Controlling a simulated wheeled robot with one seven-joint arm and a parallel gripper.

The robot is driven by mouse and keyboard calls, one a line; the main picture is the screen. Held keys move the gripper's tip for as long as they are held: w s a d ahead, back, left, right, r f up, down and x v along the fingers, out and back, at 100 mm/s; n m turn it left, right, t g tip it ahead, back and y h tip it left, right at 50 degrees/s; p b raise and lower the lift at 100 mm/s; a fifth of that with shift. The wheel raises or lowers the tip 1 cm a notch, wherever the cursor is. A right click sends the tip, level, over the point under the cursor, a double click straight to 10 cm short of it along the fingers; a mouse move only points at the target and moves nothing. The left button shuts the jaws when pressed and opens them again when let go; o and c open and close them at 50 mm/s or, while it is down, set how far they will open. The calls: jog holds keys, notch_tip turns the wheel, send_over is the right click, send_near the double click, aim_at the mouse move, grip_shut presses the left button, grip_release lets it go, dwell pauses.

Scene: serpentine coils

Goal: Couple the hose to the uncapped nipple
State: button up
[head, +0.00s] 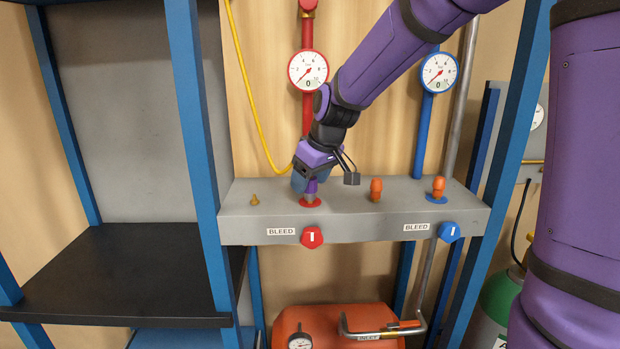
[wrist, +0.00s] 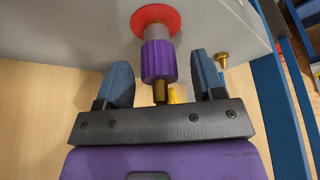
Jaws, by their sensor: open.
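A purple ribbed hose coupling (wrist: 158,61) sits in line on a grey nipple (head: 309,197) with a red ring (wrist: 157,18) at its foot. Its brass tail points toward my gripper. The yellow hose (head: 262,125) hangs down from the top and passes behind my gripper (head: 307,183); a bit of yellow shows beside the brass tail in the wrist view, but the join is hidden. My gripper's two blue fingers (wrist: 164,82) are open, one on each side of the coupling, with gaps. Two other nipples wear orange caps (head: 376,185) (head: 439,184).
A small brass peg (head: 254,200) stands on the grey beam (head: 350,222) left of the red ring. Red (head: 312,237) and blue (head: 449,232) bleed knobs are on the beam's front. Both gauges, red (head: 308,70) and blue (head: 439,71), read near zero. Blue posts flank the beam.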

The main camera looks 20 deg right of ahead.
jog(key=shift+r, duration=0.1)
jog(key=v, duration=1.1)
jog(key=s+d+f+m+h, duration=0.1)
jog(key=s+d+m, duration=0.1)
jog(key=s, duration=1)
jog(key=s+d+f+m+t+h, duration=0.1)
jog(key=s+d+m, duration=0.2)
jog(key=s, duration=1)
jog(key=shift+s+f, duration=0.35)
jog(key=shift+f, duration=0.05)
